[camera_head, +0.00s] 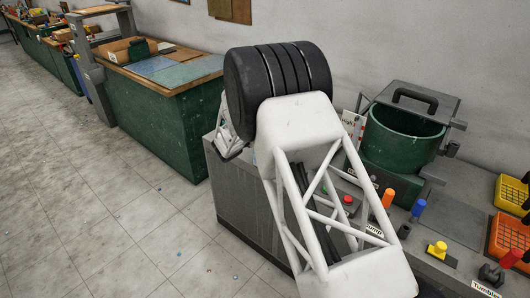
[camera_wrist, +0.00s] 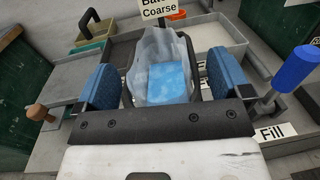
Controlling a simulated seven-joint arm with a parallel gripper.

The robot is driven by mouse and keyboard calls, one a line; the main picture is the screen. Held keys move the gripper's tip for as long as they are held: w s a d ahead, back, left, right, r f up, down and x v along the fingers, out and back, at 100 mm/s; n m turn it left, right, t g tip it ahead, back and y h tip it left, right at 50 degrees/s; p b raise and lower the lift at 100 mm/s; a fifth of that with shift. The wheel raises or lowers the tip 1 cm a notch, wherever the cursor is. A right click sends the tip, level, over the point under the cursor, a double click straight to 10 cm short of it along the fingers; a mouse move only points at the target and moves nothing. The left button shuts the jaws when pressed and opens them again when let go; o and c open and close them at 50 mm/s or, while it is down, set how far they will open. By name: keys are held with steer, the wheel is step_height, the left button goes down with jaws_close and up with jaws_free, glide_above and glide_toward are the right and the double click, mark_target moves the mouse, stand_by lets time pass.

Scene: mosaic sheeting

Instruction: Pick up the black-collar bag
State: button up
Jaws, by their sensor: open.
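A clear plastic bag (camera_wrist: 165,72) with light blue contents stands upright in the middle of the wrist view. Dark edging shows along its sides; I cannot tell whether this is a black collar or a holder around it. My gripper (camera_wrist: 162,80) is open, with one blue-padded finger on each side of the bag. Gaps show between the pads and the bag, and I see no contact. The bag's lower part is hidden behind the dark gripper bar. In the head view, my arm hides the bag and the gripper's fingertips.
A sign reading "Coarse" (camera_wrist: 158,9) stands behind the bag, by a pale tray (camera_wrist: 216,37). A blue-handled lever (camera_wrist: 292,68) rises close to the right finger, near a "Fill" label (camera_wrist: 271,133). A wooden knob (camera_wrist: 39,113) is at left. A green drum (camera_head: 402,140) stands on the bench.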

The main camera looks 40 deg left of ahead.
steer(key=shift+w, duration=0.3)
steer(key=shift+c, duration=0.2)
steer(key=c, duration=1.6)
steer(key=shift+r, duration=0.15)
